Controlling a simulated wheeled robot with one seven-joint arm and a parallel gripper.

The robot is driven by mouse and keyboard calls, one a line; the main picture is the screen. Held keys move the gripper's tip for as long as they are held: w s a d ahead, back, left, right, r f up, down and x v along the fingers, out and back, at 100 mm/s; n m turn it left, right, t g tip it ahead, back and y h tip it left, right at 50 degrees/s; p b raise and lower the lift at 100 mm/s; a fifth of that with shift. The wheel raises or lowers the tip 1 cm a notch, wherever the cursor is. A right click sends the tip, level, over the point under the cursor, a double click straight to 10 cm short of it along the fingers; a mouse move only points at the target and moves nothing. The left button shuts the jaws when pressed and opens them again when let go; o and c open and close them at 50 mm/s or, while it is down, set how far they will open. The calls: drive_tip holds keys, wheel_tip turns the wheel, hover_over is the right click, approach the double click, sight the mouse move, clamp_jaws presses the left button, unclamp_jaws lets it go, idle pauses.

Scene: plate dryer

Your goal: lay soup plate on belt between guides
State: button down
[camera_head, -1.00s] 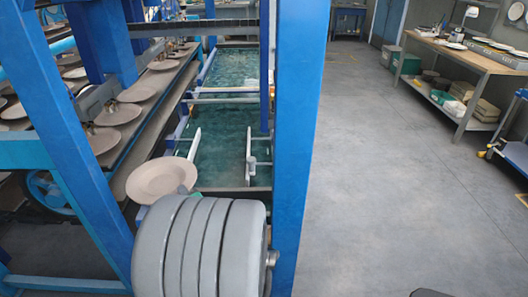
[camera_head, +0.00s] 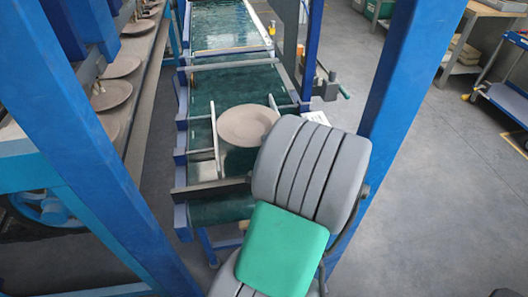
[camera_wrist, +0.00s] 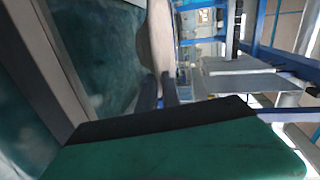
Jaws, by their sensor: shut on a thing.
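The soup plate (camera_head: 248,125) is beige and round with a wide rim. In the head view it appears over the green belt (camera_head: 232,84), between the left white guide (camera_head: 215,143) and the right white guide (camera_head: 273,103). I cannot tell whether it touches the belt or hangs just above it. In the wrist view the plate (camera_wrist: 157,38) shows nearly edge-on, beside the belt surface (camera_wrist: 95,45). My gripper (camera_wrist: 159,82) is shut on its rim with two dark fingers. In the head view my arm hides the gripper and the plate's near right edge.
Blue frame posts stand at left (camera_head: 85,150) and right (camera_head: 405,100), close around my arm. A rack (camera_head: 150,75) with several plates runs along the left. A dark crossbar (camera_head: 212,188) spans the belt's near end. Open floor lies at the right.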

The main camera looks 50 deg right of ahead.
drive_tip(key=f, duration=0.1)
drive_tip(key=f+b, duration=0.1)
drive_tip(key=f, duration=0.2)
drive_tip(key=shift+s+d+f, duration=0.1)
drive_tip(key=shift+d+f, duration=0.15)
drive_tip(key=shift+r, duration=0.15)
drive_tip(key=shift+f+b, duration=0.5)
drive_tip(key=shift+b, duration=0.1)
drive_tip(key=shift+f, duration=0.2)
drive_tip(key=c, duration=1.8)
unclamp_jaws()
drive_tip(key=shift+a, duration=0.15)
